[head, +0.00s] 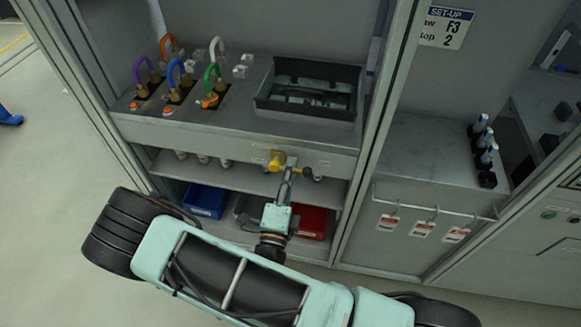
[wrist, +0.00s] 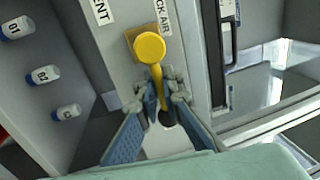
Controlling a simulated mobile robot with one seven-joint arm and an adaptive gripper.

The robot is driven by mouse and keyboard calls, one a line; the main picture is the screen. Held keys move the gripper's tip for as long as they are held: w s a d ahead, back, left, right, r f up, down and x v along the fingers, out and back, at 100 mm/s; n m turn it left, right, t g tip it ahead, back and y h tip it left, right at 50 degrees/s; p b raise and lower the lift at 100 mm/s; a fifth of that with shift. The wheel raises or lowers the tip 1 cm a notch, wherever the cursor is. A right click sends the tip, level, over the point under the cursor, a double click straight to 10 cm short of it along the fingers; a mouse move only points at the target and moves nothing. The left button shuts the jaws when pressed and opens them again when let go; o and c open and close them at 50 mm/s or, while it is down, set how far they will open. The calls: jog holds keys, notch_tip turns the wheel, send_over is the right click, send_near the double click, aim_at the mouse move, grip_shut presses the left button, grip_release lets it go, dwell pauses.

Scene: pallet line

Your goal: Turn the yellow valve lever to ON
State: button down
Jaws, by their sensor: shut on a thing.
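The yellow valve (head: 277,158) is on the front face of the workbench, below the dark tray. In the wrist view its round yellow hub (wrist: 149,47) sits on a square mount, and the lever (wrist: 157,76) runs down from it. My gripper (wrist: 164,97) has its blue-grey fingers closed on either side of the lever, below the hub. In the head view my gripper (head: 288,170) reaches the valve from below. White labels lie beside the hub; one ends in "ENT", the other reads "CK AIR". The lever's far end is partly hidden between the fingers.
A blue bin (head: 205,201) and a red bin (head: 313,222) stand on the shelf below. Red-and-white tags (head: 424,227) hang at the right.

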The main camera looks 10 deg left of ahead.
jog(key=c, duration=2.1)
grip_release()
jog(key=shift+s, duration=0.1)
jog(key=v, duration=1.2)
